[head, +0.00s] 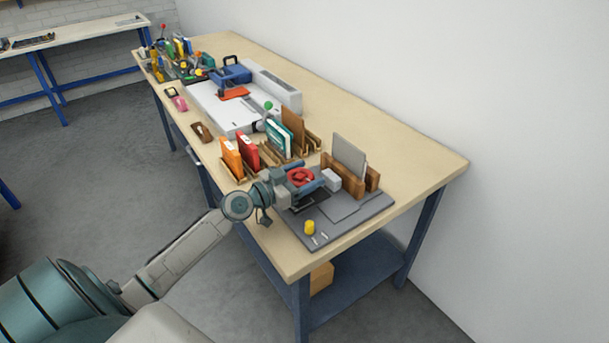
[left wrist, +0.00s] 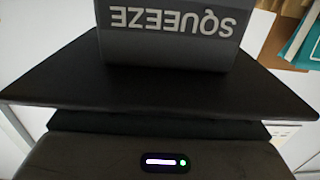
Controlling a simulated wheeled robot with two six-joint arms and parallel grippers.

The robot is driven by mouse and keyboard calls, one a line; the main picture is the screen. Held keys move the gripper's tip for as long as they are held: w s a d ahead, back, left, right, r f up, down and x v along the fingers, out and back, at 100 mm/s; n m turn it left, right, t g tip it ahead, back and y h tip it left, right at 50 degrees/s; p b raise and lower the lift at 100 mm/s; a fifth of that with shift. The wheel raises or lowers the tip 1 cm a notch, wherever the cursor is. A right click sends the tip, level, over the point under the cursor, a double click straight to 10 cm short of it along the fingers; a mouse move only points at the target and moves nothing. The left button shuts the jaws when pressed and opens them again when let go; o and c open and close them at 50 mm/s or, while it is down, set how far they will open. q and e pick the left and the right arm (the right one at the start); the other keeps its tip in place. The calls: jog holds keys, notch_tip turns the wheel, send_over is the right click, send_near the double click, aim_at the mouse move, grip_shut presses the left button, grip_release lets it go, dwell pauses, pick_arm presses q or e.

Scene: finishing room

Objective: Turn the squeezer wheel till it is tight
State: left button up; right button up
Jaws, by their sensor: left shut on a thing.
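The red squeezer wheel (head: 300,176) is near the front edge of the workbench in the head view. My left gripper (head: 309,177) is at the wheel, with its blue fingers on either side of it, shut on it. A dark grey block marked SQUEEZE (left wrist: 175,55) fills the top of the left wrist view, its lettering upside down. The wheel itself cannot be made out in that view, and how tight it is does not show. My right gripper is not in view.
A grey base plate (head: 362,212) lies beside the gripper, with a yellow knob (head: 309,228) at its front. A wooden holder (head: 373,181) with a grey board stands behind. Orange and red books (head: 248,152) stand close to the left. The bench's right end (head: 425,165) is clear.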

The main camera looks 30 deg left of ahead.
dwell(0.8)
pick_arm(q)
jog(key=o, duration=1)
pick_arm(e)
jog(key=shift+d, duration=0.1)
pick_arm(q)
jog(key=b+v, duration=0.2)
jog(key=v, duration=0.1)
jog(key=b+v, duration=0.1)
jog(key=v, duration=0.1)
jog(key=shift+s+f, duration=0.25)
jog(key=shift+s+a, duration=0.25)
jog(key=shift+s, duration=0.1)
jog(key=shift+r+b+v, duration=0.2)
jog(key=shift+b+v, duration=1.15)
jog(key=shift+v, duration=0.9)
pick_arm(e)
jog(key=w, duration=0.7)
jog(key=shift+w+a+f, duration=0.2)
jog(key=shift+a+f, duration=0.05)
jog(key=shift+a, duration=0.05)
